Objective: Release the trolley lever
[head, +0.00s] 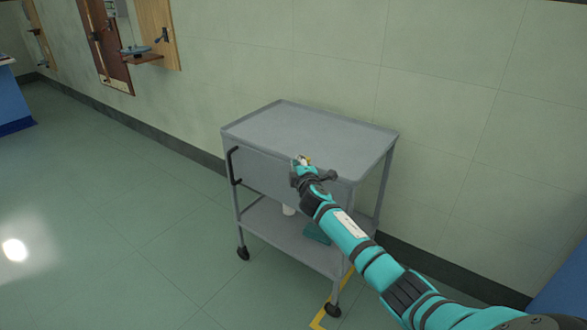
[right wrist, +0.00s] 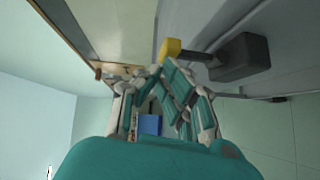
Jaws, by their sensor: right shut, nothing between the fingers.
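The grey trolley (head: 305,122) stands near the wall, with a black handle (head: 234,166) at its left end. My right arm reaches to its front side, and my right gripper (head: 302,166) is at the upper front edge. In the right wrist view, the lever has a yellow knob (right wrist: 171,49) on a dark rod leading to a dark grey block (right wrist: 240,57). The right gripper (right wrist: 157,71) is shut and empty, its fingertips close by the knob; I cannot tell whether they touch. In the head view the gripper hides most of the lever. My left gripper is out of view.
Wooden wall fittings (head: 157,35) hang at the upper left. The floor to the left is clear.

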